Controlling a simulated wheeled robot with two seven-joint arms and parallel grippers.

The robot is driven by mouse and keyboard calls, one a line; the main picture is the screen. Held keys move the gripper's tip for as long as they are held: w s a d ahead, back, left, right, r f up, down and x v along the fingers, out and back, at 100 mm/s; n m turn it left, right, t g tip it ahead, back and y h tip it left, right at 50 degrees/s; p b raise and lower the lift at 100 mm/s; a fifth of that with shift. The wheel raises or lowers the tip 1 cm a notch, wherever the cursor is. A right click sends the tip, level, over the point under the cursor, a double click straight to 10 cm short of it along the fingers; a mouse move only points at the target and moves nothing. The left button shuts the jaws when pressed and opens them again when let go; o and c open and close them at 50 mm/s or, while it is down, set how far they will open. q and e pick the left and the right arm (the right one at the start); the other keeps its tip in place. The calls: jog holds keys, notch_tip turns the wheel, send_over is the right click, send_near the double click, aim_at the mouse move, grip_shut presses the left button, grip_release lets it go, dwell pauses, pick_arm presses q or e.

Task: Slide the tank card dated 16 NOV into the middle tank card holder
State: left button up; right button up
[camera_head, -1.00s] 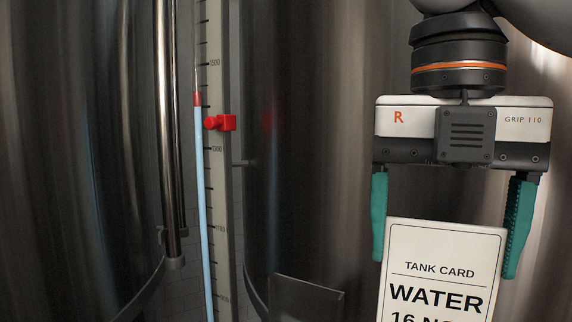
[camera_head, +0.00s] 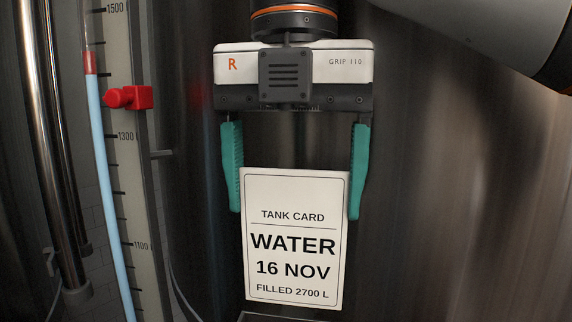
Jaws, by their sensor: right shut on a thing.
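The white tank card (camera_head: 294,240) reads WATER, 16 NOV, FILLED 2700 L. My right gripper (camera_head: 295,192) points down and is shut on the card's upper side edges, one teal finger at each side. The card hangs nearly upright, its face toward me, tilted very slightly. Just below its lower edge, the top rim of a metal card holder (camera_head: 250,317) shows at the bottom of the picture. Most of the holder is cut off by the frame. I cannot tell how far the card stands in front of it. My left gripper is not in view.
A large steel tank (camera_head: 440,190) fills the background behind the card. To the left stand a level scale (camera_head: 122,180) with a red pointer (camera_head: 130,97), a blue-filled sight tube (camera_head: 108,190) and steel pipes (camera_head: 62,150).

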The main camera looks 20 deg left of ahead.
aim_at(294, 232)
jog(key=shift+w+f, duration=0.1)
jog(key=shift+f, duration=2.25)
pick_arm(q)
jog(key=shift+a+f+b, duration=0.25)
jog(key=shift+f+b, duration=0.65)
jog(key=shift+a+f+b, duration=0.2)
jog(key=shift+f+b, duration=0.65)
pick_arm(e)
jog(key=shift+f, duration=2.4)
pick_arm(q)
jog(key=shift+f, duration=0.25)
pick_arm(e)
jog(key=shift+f, duration=0.3)
jog(key=o, duration=1.1)
jog(key=shift+o, duration=0.2)
jog(key=shift+r, duration=0.1)
